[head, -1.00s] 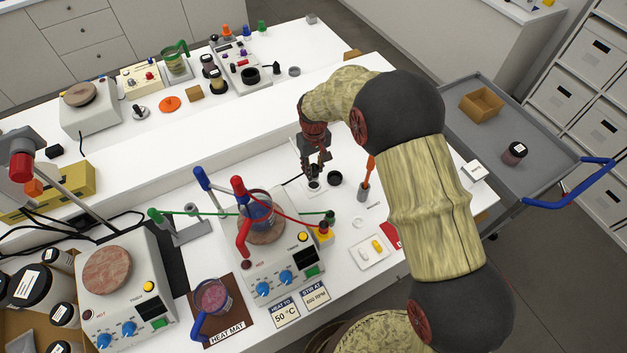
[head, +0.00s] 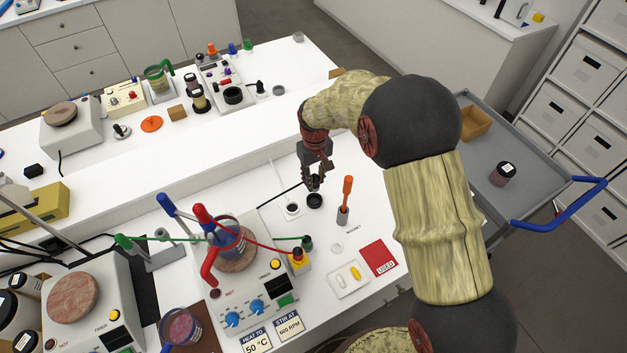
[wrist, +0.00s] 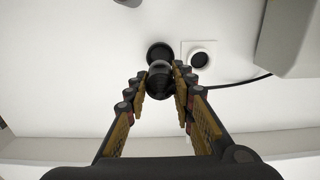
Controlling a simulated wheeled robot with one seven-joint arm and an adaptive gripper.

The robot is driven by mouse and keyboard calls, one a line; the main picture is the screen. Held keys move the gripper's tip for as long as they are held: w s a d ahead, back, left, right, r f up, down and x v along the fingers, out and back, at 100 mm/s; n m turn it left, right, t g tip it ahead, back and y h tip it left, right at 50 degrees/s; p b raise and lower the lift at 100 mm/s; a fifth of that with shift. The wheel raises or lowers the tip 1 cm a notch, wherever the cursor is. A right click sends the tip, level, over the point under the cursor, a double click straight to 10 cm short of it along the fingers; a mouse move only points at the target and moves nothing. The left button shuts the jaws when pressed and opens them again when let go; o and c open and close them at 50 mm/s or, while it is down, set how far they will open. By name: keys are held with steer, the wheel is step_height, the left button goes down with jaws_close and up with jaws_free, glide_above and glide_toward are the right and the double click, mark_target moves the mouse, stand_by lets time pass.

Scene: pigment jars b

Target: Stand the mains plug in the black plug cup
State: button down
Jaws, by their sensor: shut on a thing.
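The black mains plug (wrist: 158,82) is between my gripper's fingertips (wrist: 160,88) in the wrist view, and its black cord (wrist: 235,83) runs off to the right. My gripper (head: 314,184) also shows in the head view, shut on the plug and pointing down, just above the black plug cup (head: 315,202). The cup's rim also shows in the wrist view (wrist: 158,48), partly hidden behind the plug. The plug appears clear of the cup, though the exact gap is hard to tell.
A white square socket (head: 292,210) with a dark round opening lies left of the cup. An orange-handled tool (head: 346,195) stands in a grey holder to the right. A stirring hotplate (head: 240,290) with a beaker and coloured clamps stands to the left.

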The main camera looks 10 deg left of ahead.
mark_target(315, 176)
stand_by(0.3)
steer(key=shift+f+b, duration=1.5)
steer(key=shift+f, duration=1.4)
steer(key=shift+f+b, duration=0.7)
steer(key=shift+f, duration=0.6)
steer(key=c, duration=1.4)
jaws_free()
step_height(315, 176, up, 12)
